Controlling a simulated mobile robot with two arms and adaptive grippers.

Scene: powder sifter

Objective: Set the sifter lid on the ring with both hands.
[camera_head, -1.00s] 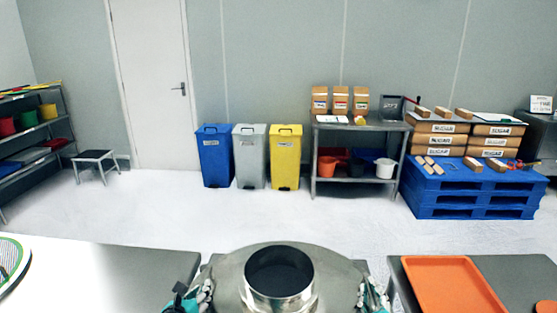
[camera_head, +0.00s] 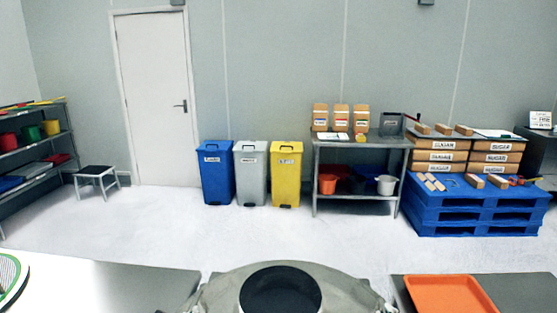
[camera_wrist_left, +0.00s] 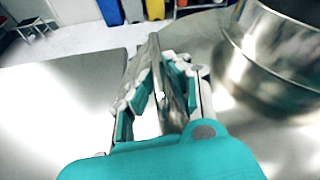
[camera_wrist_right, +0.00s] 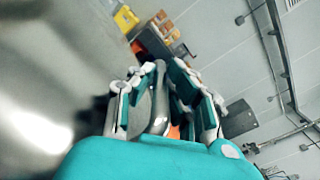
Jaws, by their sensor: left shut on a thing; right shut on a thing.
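The sifter lid (camera_head: 345,291) is a shiny metal dome with a round, dark-mouthed neck (camera_head: 281,290) in its middle. It sits at the bottom centre of the head view, its near part cut off by the frame. My left gripper (camera_wrist_left: 160,78) is shut on the lid's edge, with the neck to its right in the left wrist view. My right gripper (camera_wrist_right: 162,88) is shut on the lid's opposite edge. The grippers barely show in the head view. The ring cannot be made out, so I cannot tell whether the lid touches it.
An orange tray (camera_head: 455,296) lies on a dark table at the lower right. A pale worktop (camera_head: 110,288) with a round mesh sieve (camera_head: 10,280) is at the left. Bins, a shelf table and a blue pallet (camera_head: 475,213) stand far back across open floor.

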